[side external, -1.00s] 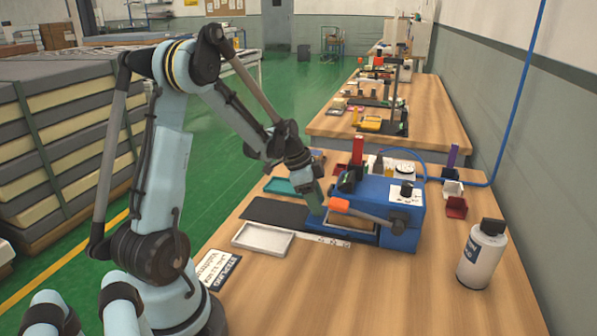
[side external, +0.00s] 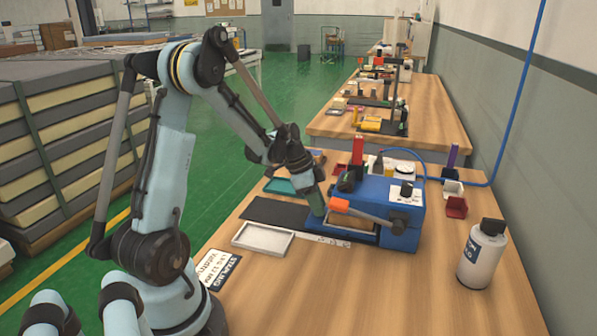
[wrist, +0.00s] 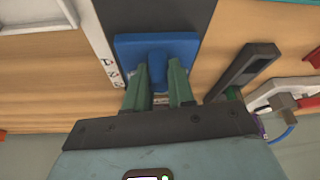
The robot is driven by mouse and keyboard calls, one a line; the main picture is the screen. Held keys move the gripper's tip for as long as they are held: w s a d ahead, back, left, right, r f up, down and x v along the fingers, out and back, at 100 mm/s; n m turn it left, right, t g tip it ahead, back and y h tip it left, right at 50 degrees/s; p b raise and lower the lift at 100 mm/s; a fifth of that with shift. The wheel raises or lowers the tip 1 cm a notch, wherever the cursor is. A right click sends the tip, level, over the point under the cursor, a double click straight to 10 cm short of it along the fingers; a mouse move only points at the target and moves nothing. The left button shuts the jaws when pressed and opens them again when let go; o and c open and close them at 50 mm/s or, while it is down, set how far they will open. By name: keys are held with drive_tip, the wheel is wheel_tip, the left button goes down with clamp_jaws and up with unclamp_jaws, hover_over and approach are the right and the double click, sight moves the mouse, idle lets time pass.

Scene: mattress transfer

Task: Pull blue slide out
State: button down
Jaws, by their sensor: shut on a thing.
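The blue slide (wrist: 188,48) shows in the wrist view as a flat blue plate with a raised knob in its middle. My gripper (wrist: 159,82) has its two green fingers on either side of the knob, shut on it. In the side view my gripper (side external: 318,208) reaches down at the left end of the blue machine (side external: 375,205), beside the orange handle end (side external: 338,205) of its lever. The slide is mostly hidden there by my gripper and the handle.
A dark mat (side external: 270,212) lies left of the machine, with an empty white tray (side external: 263,251) in front of it. A white bottle (side external: 480,258) stands at the right.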

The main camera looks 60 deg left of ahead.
drive_tip(key=s+a, duration=1.2)
drive_tip(key=shift+s, duration=0.1)
drive_tip(key=c, duration=1)
unclamp_jaws()
drive_tip(key=r, duration=0.9)
drive_tip(key=shift+s+a+r, duration=0.35)
drive_tip(key=shift+s+r, duration=0.05)
